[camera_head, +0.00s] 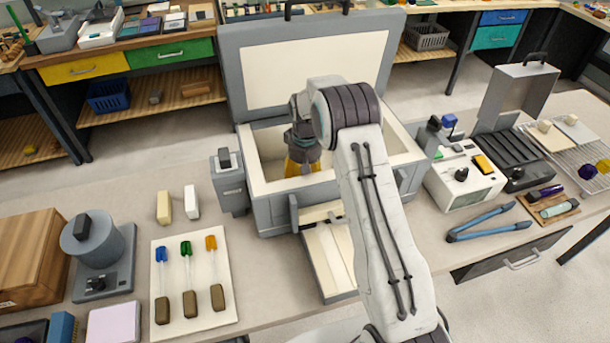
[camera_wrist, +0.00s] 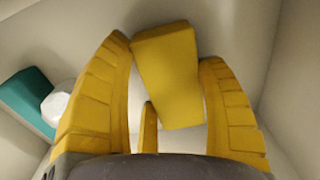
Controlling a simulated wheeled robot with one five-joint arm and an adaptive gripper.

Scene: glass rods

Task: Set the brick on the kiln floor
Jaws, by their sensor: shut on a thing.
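The kiln (camera_head: 268,213) is a grey box with a cream lining and its lid raised at the back. My gripper (camera_head: 303,165) reaches down inside it, its yellow fingers partly hidden by my arm. In the wrist view my gripper (camera_wrist: 165,95) is shut on a yellow brick (camera_wrist: 168,75), which sits tilted between the two ribbed fingers. The cream kiln interior (camera_wrist: 235,25) surrounds it. I cannot tell whether the brick touches the kiln floor. The brick cannot be made out in the head view.
A teal block (camera_wrist: 28,100) and a white faceted piece (camera_wrist: 56,105) lie left of the fingers. Kiln walls stand close around my gripper. A rod tray (camera_head: 215,310), tongs (camera_head: 490,222) and a control box (camera_head: 465,180) flank the kiln.

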